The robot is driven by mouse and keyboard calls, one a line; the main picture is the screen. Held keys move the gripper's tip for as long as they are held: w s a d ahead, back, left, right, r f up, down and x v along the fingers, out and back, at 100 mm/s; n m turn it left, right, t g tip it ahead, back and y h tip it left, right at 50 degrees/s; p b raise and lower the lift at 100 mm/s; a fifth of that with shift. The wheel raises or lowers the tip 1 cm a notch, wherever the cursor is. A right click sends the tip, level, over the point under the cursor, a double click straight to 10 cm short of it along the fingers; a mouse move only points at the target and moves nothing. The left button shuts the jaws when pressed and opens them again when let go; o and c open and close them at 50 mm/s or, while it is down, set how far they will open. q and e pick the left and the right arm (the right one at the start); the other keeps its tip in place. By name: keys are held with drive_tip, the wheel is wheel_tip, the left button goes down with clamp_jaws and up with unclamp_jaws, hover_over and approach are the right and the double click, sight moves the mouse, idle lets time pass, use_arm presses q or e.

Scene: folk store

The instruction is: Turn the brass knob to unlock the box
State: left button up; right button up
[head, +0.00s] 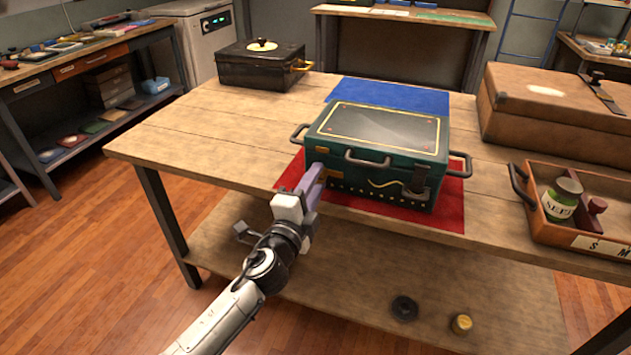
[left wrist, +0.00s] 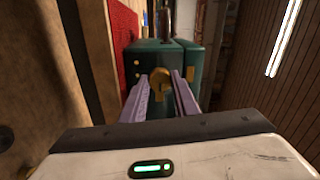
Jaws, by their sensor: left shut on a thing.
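The dark green box (head: 378,170) with a gold-lined lid sits on a red mat (head: 452,205) on the wooden table. Its lid looks closed, and metal handles stick out at its front and sides. The brass knob (left wrist: 159,77) is on the box's front face, which fills the middle of the left wrist view. My left gripper (head: 317,172) is at the left part of that front, its purple fingers on either side of the knob and shut on it. In the head view the fingers mostly hide the knob. My right gripper is not in view.
A blue mat (head: 392,94) lies bare behind the box. A black box (head: 262,72) stands at the back left, a brown case (head: 545,110) at the right. A wooden tray (head: 575,232) with bottles is at the front right. The table's left part is clear.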

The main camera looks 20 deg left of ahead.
use_arm(q)
drive_tip(key=o, duration=1.1)
drive_tip(key=shift+c, duration=0.2)
drive_tip(key=s, duration=1)
drive_tip(key=shift+s+a+f, duration=0.15)
drive_tip(key=shift+a+f, duration=0.05)
drive_tip(key=s+d+f+n+g+h, duration=0.2)
drive_tip(key=s+f+n+g, duration=0.7)
drive_tip(key=s+f, duration=1.4)
wheel_tip(320, 180, down, 2)
drive_tip(key=d+n, duration=0.1)
drive_tip(key=n, duration=0.4)
drive_tip(key=shift+s+d+f+n+g, duration=0.2)
drive_tip(key=shift+s+n+g, duration=0.1)
drive_tip(key=shift+s+g, duration=0.1)
